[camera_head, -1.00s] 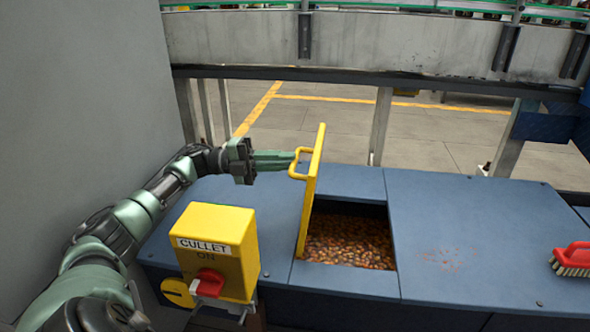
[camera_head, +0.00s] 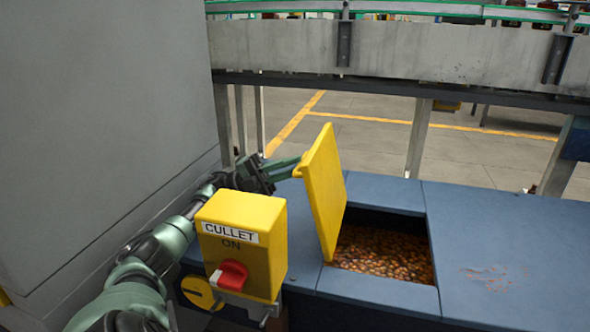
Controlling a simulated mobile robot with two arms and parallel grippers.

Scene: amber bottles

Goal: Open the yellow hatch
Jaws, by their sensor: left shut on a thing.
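The opening in the blue bench shows brown cullet (camera_head: 383,254) inside. My left gripper (camera_head: 294,168) is at the hatch's far left side, shut on the hatch handle, which is mostly hidden behind the panel. My right gripper is not in view.
A yellow CULLET box (camera_head: 240,245) with a red switch (camera_head: 229,274) stands in front of my left arm. A grey wall (camera_head: 100,120) is close on the left. A conveyor runs behind.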

